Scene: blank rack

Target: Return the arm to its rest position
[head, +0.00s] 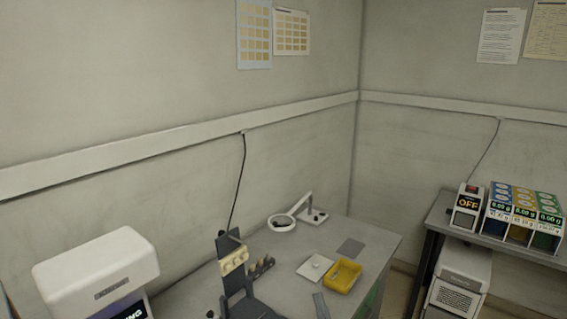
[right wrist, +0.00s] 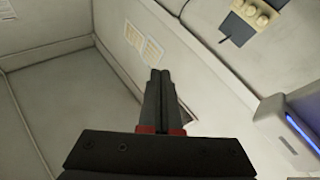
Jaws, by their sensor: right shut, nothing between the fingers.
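My right gripper (right wrist: 157,78) shows in the right wrist view, with its two dark fingers together and nothing between them. It points up into open air with the walls behind it, apart from any object. I cannot make out either gripper clearly in the head view. The cream pieces (right wrist: 257,12) also show at the top right of the right wrist view.
A white machine (head: 95,265) stands at lower left. A yellow tray (head: 330,279), a white plate (head: 308,270) and a ring lamp (head: 281,223) are on the table. A side bench holds an OFF box (head: 467,207) and colored dispensers (head: 522,212). A white unit (head: 460,280) sits below.

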